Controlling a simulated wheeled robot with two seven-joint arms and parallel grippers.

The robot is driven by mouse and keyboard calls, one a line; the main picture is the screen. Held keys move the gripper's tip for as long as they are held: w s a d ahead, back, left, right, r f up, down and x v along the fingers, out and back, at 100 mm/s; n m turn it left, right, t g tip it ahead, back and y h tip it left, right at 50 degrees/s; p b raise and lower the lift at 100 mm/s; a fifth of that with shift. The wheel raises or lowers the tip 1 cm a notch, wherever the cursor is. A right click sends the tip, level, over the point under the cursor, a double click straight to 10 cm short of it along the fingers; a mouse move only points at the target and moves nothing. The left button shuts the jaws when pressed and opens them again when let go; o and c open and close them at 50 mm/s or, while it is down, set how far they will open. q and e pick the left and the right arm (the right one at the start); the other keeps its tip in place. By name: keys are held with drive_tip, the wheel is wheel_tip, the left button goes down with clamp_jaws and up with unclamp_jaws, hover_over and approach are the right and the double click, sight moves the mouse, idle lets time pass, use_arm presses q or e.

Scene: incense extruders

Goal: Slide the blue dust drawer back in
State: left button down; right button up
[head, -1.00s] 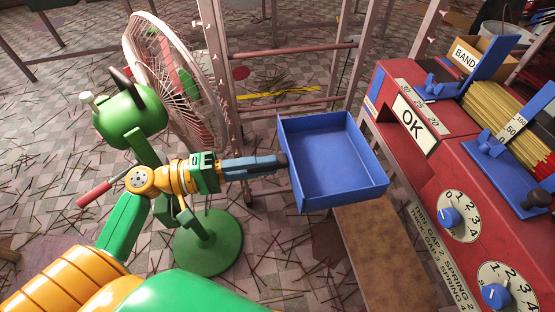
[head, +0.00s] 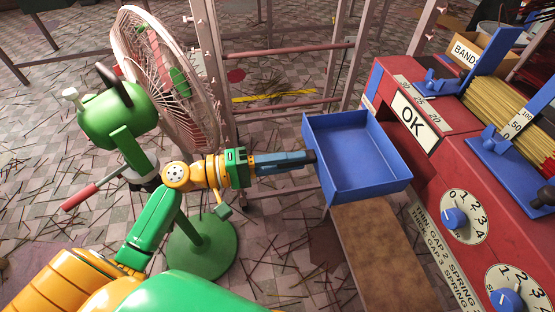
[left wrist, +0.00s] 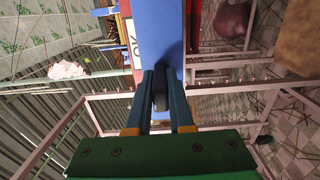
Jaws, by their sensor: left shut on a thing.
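The blue dust drawer (head: 352,150) is an open, empty-looking tray, roughly level, at the left side of the red machine (head: 450,160) in the head view. Its right end is close to the machine's side; I cannot tell whether it has entered an opening there. My left gripper (head: 308,158) is shut on the dark knob at the drawer's left face. The left wrist view shows the dark knob (left wrist: 160,92) between the two fingers, with the blue drawer face (left wrist: 160,35) beyond. My right gripper is not in view.
A brown board (head: 378,250) lies below the drawer. A pink metal frame (head: 285,50) stands behind it. A fan (head: 165,75) on a green base (head: 205,245) is at the left. Sticks litter the tiled floor (head: 290,260).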

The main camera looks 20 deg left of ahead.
use_arm(q)
drive_tip(key=shift+x, duration=2.9)
approach(387, 146)
drive_tip(key=shift+x, duration=1.2)
drive_tip(key=shift+w+d, duration=0.1)
drive_tip(key=shift+d, duration=0.1)
drive_tip(key=shift+b+x, duration=0.85)
drive_tip(key=shift+x, duration=1.7)
drive_tip(key=c, duration=0.7)
unclamp_jaws()
